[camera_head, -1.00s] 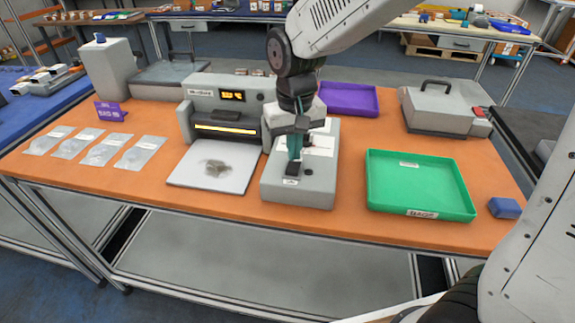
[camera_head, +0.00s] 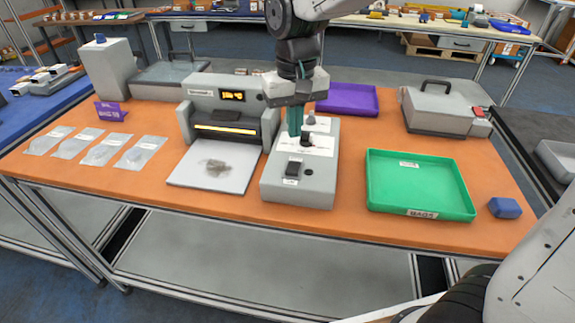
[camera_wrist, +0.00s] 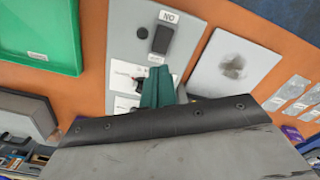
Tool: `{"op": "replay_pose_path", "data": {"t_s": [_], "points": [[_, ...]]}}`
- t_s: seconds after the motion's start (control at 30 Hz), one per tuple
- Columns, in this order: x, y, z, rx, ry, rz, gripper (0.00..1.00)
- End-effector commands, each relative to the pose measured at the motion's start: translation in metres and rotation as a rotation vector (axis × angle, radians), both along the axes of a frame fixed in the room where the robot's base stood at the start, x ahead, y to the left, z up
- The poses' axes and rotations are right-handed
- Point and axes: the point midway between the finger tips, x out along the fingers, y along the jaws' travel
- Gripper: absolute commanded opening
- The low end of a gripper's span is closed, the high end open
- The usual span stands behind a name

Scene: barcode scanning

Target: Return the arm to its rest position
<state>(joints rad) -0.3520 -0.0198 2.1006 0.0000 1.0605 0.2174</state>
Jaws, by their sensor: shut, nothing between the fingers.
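My gripper (camera_head: 296,124) hangs pointing down above the grey switch box (camera_head: 318,185) in the head view. Its teal fingers are together with nothing between them. The box bears a black rocker switch (camera_head: 292,170) near its front edge, and the fingers are apart from that switch. In the wrist view the teal fingers (camera_wrist: 157,88) show in front of the grey box (camera_wrist: 130,42), with the black switch (camera_wrist: 162,40) beyond them. Part of the box top is hidden behind the fingers.
A grey machine with a lit display (camera_head: 231,96) and a pale plate (camera_head: 214,178) stands left of the box. A green tray (camera_head: 420,213) lies right, a purple tray (camera_head: 347,108) behind. Several clear bags (camera_head: 140,153) lie at left. A blue block (camera_head: 505,208) sits near the right edge.

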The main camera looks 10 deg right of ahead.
Motion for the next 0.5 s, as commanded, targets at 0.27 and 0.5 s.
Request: {"op": "replay_pose_path", "data": {"t_s": [0.27, 0.5], "points": [[0.0, 0.0, 0.0, 0.0, 0.001, 0.005, 0.0], [-0.05, -0.029, -0.006, -0.023, 0.076, 0.067, 0.0]]}}
